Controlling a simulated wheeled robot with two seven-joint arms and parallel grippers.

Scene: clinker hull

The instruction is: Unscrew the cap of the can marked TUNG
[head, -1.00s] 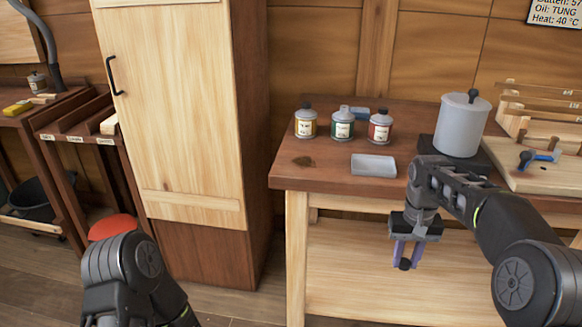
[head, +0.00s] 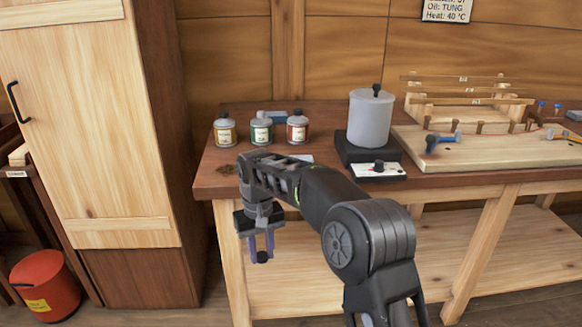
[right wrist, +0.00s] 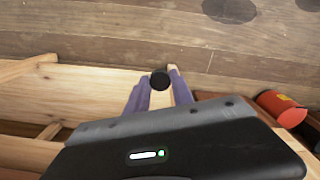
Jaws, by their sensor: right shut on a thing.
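Three small cans stand at the back left of the bench: one with a yellow label (head: 225,132), one with a green label (head: 262,131), one with a red label (head: 297,129). The lettering is too small to read, so I cannot tell which is marked TUNG. The outer cans have dark caps; the green one shows a pale, narrow top without a dark cap. My right gripper (head: 261,250) is shut on a small black round cap (head: 262,257), in front of the bench and below its top. The cap also shows between the fingers in the right wrist view (right wrist: 160,79). My left gripper is out of view.
A grey pot (head: 370,120) stands on a black heater with a white dial panel (head: 377,170). A wooden board (head: 480,154) with tools and racks is at right. A red bin (head: 46,287) stands on the floor at left.

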